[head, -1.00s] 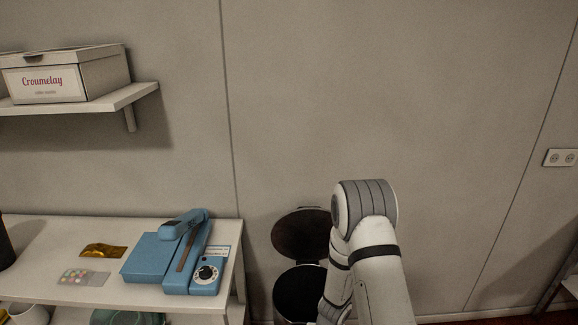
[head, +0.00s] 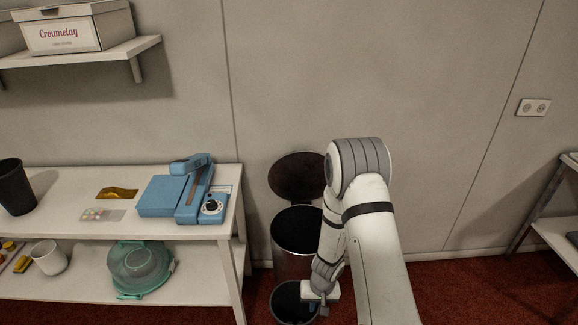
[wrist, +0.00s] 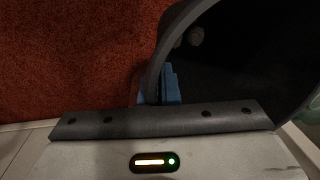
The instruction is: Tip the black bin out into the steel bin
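The black bin (head: 285,304) stands on the red floor at the bottom of the head view, its mouth facing up. Something small and pale lies inside it, too dark to name. The steel bin (head: 292,265) stands just behind it against the wall, its round lid (head: 297,174) raised. My gripper (head: 318,304) is at the black bin's right rim. In the wrist view the rim of the black bin (wrist: 175,38) passes between my blue fingertips (wrist: 158,85), one on each side, and they look closed on it.
A white shelf table (head: 60,219) at left holds a blue machine (head: 170,196), a dark cup (head: 15,187), a white mug (head: 48,257) and a teal container (head: 140,268). Another table (head: 563,205) stands at far right. Red floor (head: 470,290) is open right of my arm.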

